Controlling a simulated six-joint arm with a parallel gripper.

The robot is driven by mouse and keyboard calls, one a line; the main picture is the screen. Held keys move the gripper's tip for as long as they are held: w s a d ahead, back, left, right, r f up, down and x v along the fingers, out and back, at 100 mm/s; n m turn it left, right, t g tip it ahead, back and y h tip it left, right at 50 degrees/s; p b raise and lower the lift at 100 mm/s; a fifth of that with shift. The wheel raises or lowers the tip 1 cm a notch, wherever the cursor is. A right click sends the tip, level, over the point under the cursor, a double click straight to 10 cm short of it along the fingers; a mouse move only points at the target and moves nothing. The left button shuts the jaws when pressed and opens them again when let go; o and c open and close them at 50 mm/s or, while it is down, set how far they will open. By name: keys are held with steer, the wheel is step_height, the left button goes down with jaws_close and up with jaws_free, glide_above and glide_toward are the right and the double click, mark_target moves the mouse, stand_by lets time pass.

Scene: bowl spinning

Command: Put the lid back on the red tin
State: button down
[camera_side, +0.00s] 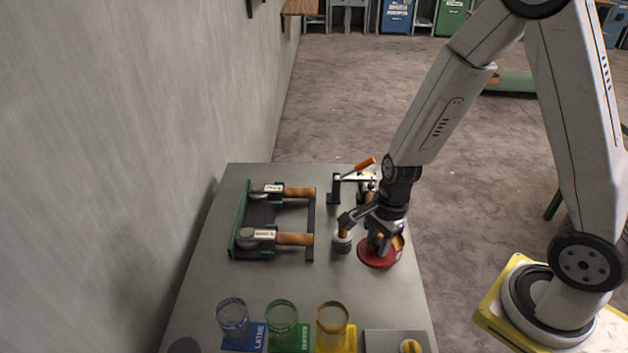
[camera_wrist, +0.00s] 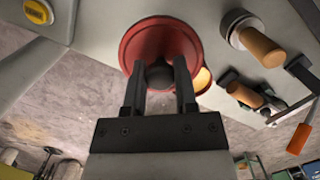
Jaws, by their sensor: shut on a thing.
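My gripper (camera_wrist: 160,82) is shut on the dark knob (camera_wrist: 160,73) of the round red lid (camera_wrist: 150,34). In the side view my gripper (camera_side: 380,240) is over the right part of the bench, with the red lid (camera_side: 374,257) under it. A yellow-orange round surface (camera_wrist: 203,79) shows beside the lid, partly hidden by the lid and a finger; it also shows in the side view (camera_side: 398,243). It may be the open tin's inside, but the tin's wall is hidden. I cannot tell whether the lid touches it.
A wooden-handled tool with a round grey base (camera_side: 343,243) stands close left of the lid. An orange-handled tool (camera_side: 360,167) and small stand are behind. A green rack (camera_side: 240,222) holds two wooden-handled tools. Glasses (camera_side: 282,317) and a yellow-button box (camera_side: 410,346) line the front.

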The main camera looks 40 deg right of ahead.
steer(key=w+d+r+m, duration=0.1)
steer(key=d+m, duration=0.3)
steer(key=d, duration=0.5)
steer(key=shift+w+d+t, duration=0.3)
steer(key=shift+w, duration=0.6)
steer(key=shift+f, duration=3.05)
steer(key=shift+f, duration=0.2)
steer(key=shift+c, duration=1.6)
jaws_free()
steer(key=shift+o, duration=0.2)
steer(key=shift+o, duration=1.4)
